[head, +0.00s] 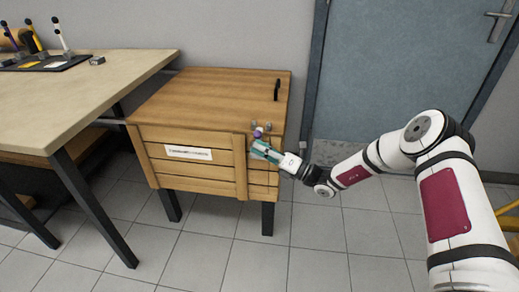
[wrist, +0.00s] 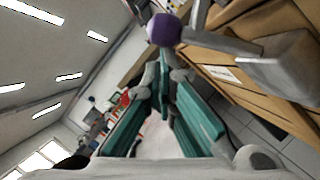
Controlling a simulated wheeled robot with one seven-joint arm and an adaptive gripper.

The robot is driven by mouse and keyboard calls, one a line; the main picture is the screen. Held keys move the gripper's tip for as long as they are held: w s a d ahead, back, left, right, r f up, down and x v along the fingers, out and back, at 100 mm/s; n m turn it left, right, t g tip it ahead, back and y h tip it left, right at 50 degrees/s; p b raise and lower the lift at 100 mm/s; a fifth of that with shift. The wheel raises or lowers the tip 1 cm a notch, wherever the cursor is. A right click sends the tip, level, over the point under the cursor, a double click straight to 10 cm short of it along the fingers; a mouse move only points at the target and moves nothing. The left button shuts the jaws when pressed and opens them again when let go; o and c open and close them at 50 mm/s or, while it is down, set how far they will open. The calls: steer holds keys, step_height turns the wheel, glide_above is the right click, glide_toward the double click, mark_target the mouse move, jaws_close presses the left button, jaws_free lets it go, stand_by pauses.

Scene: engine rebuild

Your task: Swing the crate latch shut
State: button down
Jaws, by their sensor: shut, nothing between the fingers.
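The wooden crate (head: 190,181) stands on dark legs, with its lid down. Its latch shows in the wrist view as a grey metal bar (wrist: 216,42) running from a grey block (wrist: 285,68) to a round purple knob (wrist: 163,29). In the head view the knob (head: 257,134) is small, near the top front edge at the crate's right side. My gripper (head: 257,148), with teal fingers, is just below the knob at the crate's front. In the wrist view my gripper (wrist: 164,77) has its fingertips together and empty, close to the knob; I cannot tell if they touch.
A black handle (head: 277,90) stands on the crate lid. A workbench (head: 85,90) with a dark tool tray (head: 45,63) is on the left. A blue-grey door (head: 410,75) is behind at the right. The tiled floor (head: 310,245) in front is clear.

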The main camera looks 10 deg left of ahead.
mark_target(261, 134)
steer(key=w+r+m+p, duration=0.1)
steer(key=m, duration=0.1)
steer(key=w+r+m+h, duration=0.1)
steer(key=m, duration=0.1)
steer(key=shift+w+r+h+p, duration=0.1)
steer(key=shift+r+h+p, duration=0.1)
steer(key=shift+h+p, duration=0.15)
steer(key=shift+w+d+r+m+t, duration=0.1)
steer(key=shift+w+r+m+t, duration=0.2)
steer(key=shift+w+t, duration=0.15)
steer(key=shift+w+g, duration=0.15)
steer(key=shift+g, duration=0.1)
